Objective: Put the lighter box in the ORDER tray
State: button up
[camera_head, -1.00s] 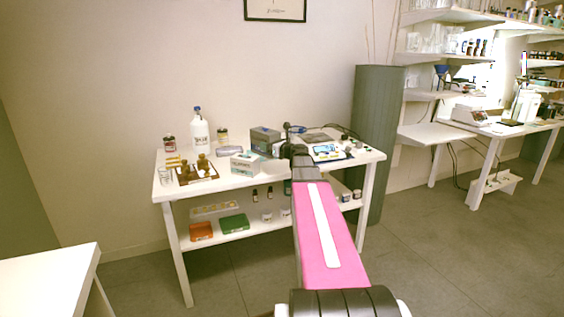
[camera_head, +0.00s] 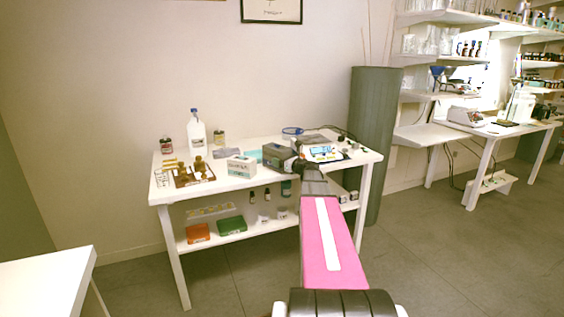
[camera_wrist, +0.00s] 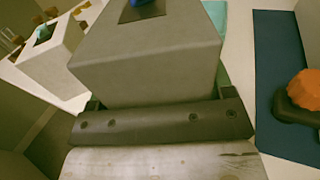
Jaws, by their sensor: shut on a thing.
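My gripper (camera_head: 296,164) is shut on a grey box (camera_head: 279,157) above the right-middle of the white table. In the wrist view the grey box (camera_wrist: 150,58) fills the upper middle, against the dark gripper bar (camera_wrist: 160,120); a dark label with a blue mark shows on its top. A second, whitish box (camera_head: 242,166) stands on the table to the left; it also shows at the left of the wrist view (camera_wrist: 52,58). Which box is lighter in weight cannot be seen. No ORDER lettering is readable, so I cannot tell which thing is that tray.
A teal flat surface (camera_head: 254,154) lies behind the boxes. A brown tray (camera_head: 186,180) with dark bottles, a white bottle (camera_head: 196,133) and jars are at left. A device with a lit display (camera_head: 322,153) is at right. The lower shelf holds a green box (camera_head: 231,225).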

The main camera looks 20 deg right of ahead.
jog(key=shift+f, duration=0.15)
jog(key=o, duration=1.4)
jog(key=shift+c, duration=0.2)
jog(key=v, duration=1.2)
jog(key=s+a+f+n+g, duration=0.45)
jog(key=a+f+n, duration=0.25)
jog(key=a, duration=0.4)
jog(key=s+a+f+n+g, duration=0.3)
jog(key=a+f+n+g, duration=0.2)
jog(key=a+f+n, duration=0.4)
jog(key=s+a+f+n+g+h, duration=0.3)
jog(key=s+a+n, duration=0.2)
jog(key=s+n, duration=0.2)
jog(key=s+a+f+n+g+h, duration=0.4)
jog(key=s+n, duration=0.4)
jog(key=shift+s+a, duration=0.2)
jog(key=shift+a, duration=0.15)
